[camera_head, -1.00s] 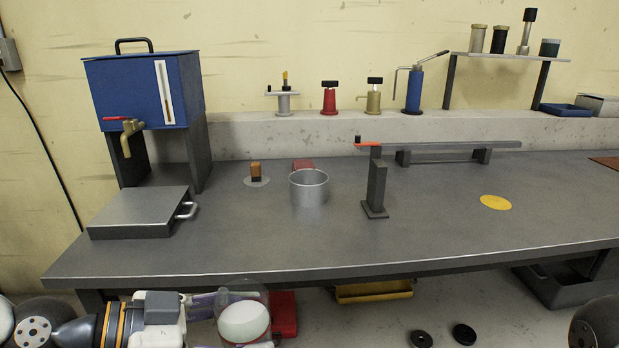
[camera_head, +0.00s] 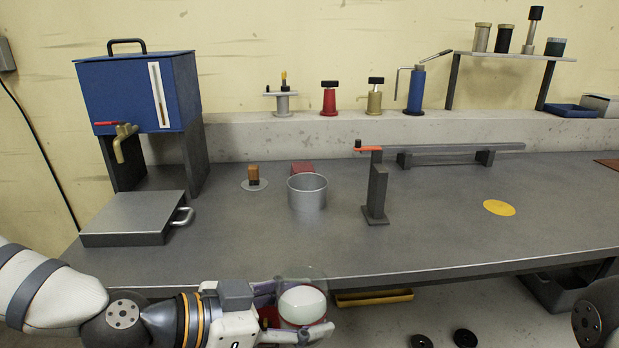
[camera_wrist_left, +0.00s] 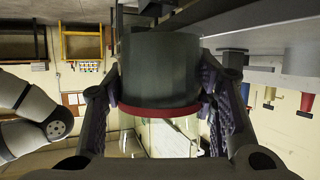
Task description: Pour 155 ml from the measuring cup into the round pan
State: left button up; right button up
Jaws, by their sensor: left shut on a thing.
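The measuring cup (camera_head: 302,303) is clear, with pale liquid showing inside. My left gripper (camera_head: 290,311) is shut on it, in front of the bench's front edge and lower in the picture than the bench top. In the left wrist view the cup (camera_wrist_left: 160,70) is a dark see-through cylinder with a red band, between the two fingers (camera_wrist_left: 160,105). The round pan (camera_head: 307,193), a silver open-topped cylinder, stands upright on the bench, beyond the cup and apart from it. The pan's inside bottom is hidden. My right gripper is out of view.
Right of the pan stands a dark post (camera_head: 376,190) with an orange-tipped bar. A blue tank (camera_head: 140,95) with a tap stands at left, behind a flat metal box (camera_head: 135,220). A yellow disc (camera_head: 499,208) lies at right. The bench in front of the pan is clear.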

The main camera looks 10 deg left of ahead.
aim_at(307, 192)
jog(key=i, duration=0.85)
